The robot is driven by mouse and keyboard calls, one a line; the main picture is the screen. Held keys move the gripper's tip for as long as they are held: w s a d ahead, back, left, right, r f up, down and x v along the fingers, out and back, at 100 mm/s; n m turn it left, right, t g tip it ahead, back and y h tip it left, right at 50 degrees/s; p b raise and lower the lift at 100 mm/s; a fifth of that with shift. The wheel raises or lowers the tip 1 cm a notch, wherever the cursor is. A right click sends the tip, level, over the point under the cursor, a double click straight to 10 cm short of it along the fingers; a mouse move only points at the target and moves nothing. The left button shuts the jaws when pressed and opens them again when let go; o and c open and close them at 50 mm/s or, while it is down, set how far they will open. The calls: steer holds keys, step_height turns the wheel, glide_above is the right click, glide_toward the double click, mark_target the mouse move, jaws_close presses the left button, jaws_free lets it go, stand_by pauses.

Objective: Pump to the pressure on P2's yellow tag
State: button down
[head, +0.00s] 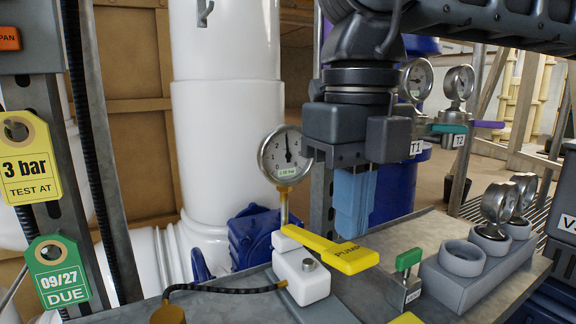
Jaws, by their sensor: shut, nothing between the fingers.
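A yellow tag (27,158) at the left reads "3 bar TEST AT"; no P2 label is readable. A round gauge (286,157) stands on a brass fitting behind the pump. Its needle points nearly straight up; a small green readout on its dial is too small to read surely. My gripper (350,232) points down with its blue fingers shut and empty. The fingertips are right at the lever's far edge; I cannot tell whether they touch it.
A green-handled padlock-like block (406,280) and a grey holder (475,268) with gauges stand right of the lever. Gauges with valves T1 (417,146) and T2 (458,140) are behind my gripper. A green tag (56,272) hangs at lower left. A black hose (225,290) runs along the front.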

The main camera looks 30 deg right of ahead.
steer(key=shift+r+p, duration=0.3)
steer(key=shift+r, duration=0.7)
step_height(320, 180, up, 5)
steer(key=p, duration=0.2)
steer(key=shift+p, duration=0.3)
